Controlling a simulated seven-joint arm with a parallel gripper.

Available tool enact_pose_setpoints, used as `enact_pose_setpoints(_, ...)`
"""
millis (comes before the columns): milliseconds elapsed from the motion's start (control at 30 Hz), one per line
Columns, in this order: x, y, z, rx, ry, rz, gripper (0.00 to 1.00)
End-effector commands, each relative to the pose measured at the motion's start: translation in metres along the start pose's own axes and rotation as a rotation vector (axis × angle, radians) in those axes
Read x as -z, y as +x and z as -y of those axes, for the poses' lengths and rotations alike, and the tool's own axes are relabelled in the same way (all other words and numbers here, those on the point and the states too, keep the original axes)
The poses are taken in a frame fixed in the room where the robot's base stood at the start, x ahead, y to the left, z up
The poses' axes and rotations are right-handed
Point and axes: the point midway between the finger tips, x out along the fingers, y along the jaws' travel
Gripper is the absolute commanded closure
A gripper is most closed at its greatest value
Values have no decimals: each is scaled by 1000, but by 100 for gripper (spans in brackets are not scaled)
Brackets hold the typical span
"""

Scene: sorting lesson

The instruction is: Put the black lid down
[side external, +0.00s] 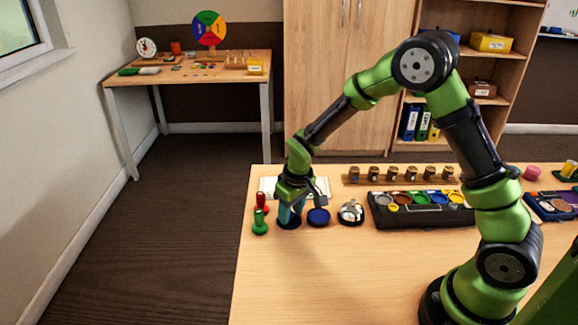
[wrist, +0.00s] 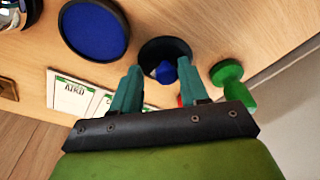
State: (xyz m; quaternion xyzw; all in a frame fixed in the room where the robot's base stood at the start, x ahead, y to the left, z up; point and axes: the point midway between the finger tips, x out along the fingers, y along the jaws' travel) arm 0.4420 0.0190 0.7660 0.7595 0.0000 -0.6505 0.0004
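My gripper (wrist: 160,65) has teal fingers standing well apart. In the side view my gripper (side external: 291,212) points down, low over the table's left part. The black lid (side external: 288,225) is a round black disc just under the fingertips, at about table height. In the wrist view the black lid (wrist: 164,46) lies beyond the fingertips. A small blue knob-like piece (wrist: 165,72) shows in front of it between the fingers, with visible gaps to both. Part of the lid is hidden by the fingers. Whether a fingertip touches the lid is not clear.
A round blue pad (side external: 318,217) lies right of the lid. A green stamp (side external: 260,222) and red stamp (side external: 262,202) stand left. A silver bell (side external: 351,212) and black paint tray (side external: 421,210) stand further right. White cards (wrist: 85,98) lie behind. The table front is clear.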

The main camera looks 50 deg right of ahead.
Motion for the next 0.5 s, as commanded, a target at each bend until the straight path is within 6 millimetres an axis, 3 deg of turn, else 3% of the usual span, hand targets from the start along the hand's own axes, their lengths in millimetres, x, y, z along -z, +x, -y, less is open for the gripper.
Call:
enact_pose_setpoints(300, 0, -3, 0, 1, -1, 0, 51)
enact_pose_setpoints(500, 1, -32, 0, 0, -2, -5, 51)
